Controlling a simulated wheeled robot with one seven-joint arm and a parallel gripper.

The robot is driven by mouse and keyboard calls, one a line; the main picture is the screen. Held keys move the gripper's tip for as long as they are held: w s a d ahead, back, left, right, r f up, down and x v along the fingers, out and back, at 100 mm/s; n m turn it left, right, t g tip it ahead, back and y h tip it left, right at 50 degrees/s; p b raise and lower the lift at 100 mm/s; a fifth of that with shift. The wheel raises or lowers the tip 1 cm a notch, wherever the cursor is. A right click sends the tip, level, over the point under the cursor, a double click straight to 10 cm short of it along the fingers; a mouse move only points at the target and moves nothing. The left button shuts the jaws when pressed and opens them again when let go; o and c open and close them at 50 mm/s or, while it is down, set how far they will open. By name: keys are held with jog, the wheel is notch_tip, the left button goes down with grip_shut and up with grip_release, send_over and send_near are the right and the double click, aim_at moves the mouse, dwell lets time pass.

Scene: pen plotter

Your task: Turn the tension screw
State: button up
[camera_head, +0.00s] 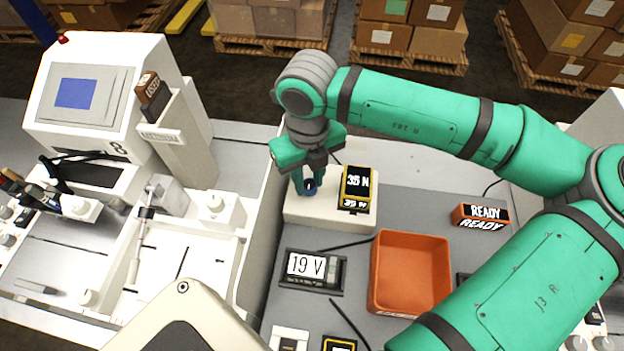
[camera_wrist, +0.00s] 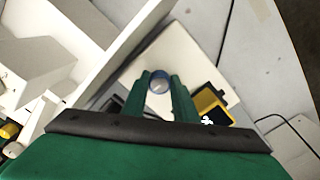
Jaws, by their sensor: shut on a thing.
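The tension screw (camera_head: 310,186) is a small round knob with a blue ring, on a cream block (camera_head: 336,213). In the wrist view the screw (camera_wrist: 158,82) shows a grey face inside its blue ring, between the fingertips. My gripper (camera_head: 309,184) comes down on it from above, and its green fingers (camera_wrist: 160,84) are shut on the screw. A yellow and black display (camera_head: 357,187) reading 35 N stands on the same block, just right of the screw. The display also shows in the wrist view (camera_wrist: 211,106). The gripper hides part of the screw.
A white machine (camera_head: 110,110) with a blue screen stands at the left. A 19 V display (camera_head: 313,268) and an orange tray (camera_head: 411,272) lie in front of the block. A READY sign (camera_head: 480,215) stands at the right. Boxes on pallets (camera_head: 408,35) are behind.

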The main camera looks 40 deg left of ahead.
aim_at(312, 183)
jog(key=shift+w+d+m, duration=0.15)
jog(key=shift+d+m, duration=0.1)
jog(key=shift+m, duration=0.25)
jog(key=o, duration=1.1)
jog(key=shift+c, duration=0.2)
notch_tip(312, 183, up, 11)
jog(key=shift+s, duration=0.2)
